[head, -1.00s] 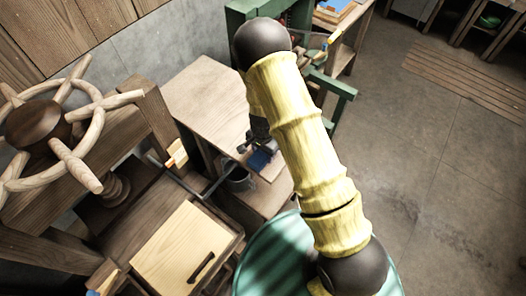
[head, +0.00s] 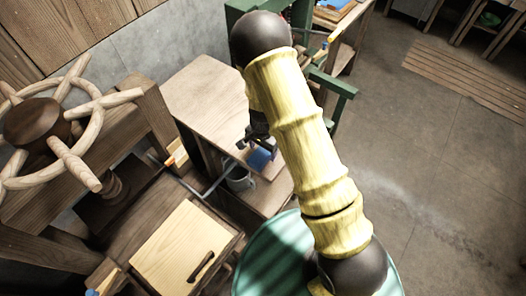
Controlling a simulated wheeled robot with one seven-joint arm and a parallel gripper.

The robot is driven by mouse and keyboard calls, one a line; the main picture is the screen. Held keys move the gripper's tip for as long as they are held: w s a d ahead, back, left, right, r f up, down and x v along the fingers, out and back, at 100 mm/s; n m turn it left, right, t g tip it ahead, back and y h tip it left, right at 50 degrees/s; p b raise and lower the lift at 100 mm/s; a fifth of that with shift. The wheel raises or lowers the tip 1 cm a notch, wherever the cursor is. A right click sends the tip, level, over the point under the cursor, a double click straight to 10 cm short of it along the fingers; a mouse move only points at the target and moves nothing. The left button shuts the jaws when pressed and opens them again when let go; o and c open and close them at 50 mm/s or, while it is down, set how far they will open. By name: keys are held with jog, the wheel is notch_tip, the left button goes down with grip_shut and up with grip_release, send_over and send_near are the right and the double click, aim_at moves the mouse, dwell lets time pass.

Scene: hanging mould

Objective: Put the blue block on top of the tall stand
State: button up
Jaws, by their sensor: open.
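The blue block (head: 260,158) sits on a small wooden top (head: 273,171) near the middle of the head view, beside the larger wooden table top. I cannot tell for sure whether this small top is the tall stand. My gripper (head: 254,142) is dark and just above and behind the block in the picture. It is open, with a visible part of it apart from the block's upper face. Its fingertips are small and partly hidden by my yellow arm.
A wooden table (head: 205,95) lies behind, with a large spoked wheel (head: 62,128) at left. Open floor (head: 440,170) lies to the right.

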aim_at(263, 152)
notch_tip(263, 152, up, 10)
jog(key=b, duration=0.2)
jog(key=shift+r, duration=0.2)
dwell(0.6)
jog(key=s+d+r+n+t, duration=0.2)
jog(key=s+d+r+n, duration=0.5)
jog(key=s+d+r, duration=0.5)
jog(key=shift+s+d+n+t, duration=0.25)
jog(key=shift+d+n+t, duration=0.05)
jog(key=shift+d, duration=0.5)
